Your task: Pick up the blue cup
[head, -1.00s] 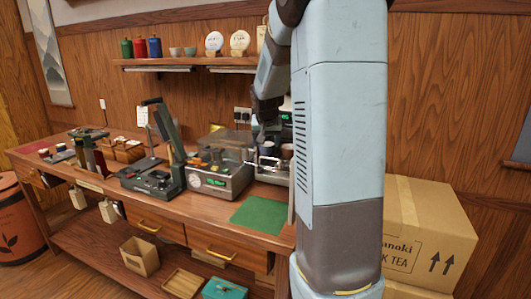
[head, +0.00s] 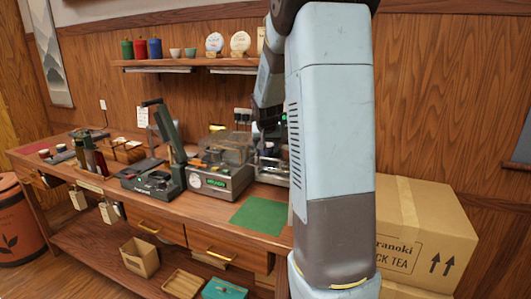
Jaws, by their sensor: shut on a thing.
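My gripper (head: 266,122) is partly in view above the right-hand machine on the bench, just left of my large pale blue arm link. Its fingertips are mostly hidden by that link. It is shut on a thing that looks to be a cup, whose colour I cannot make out. A small light cup (head: 268,148) shows at the machine beside the arm. I cannot see the blue cup clearly in this view.
The wooden bench (head: 180,215) carries a grey machine (head: 222,181) with a green display, a dark lever press (head: 152,180) and a green mat (head: 261,215). A wall shelf (head: 190,62) holds jars and cups above. A cardboard box (head: 425,225) stands at the right.

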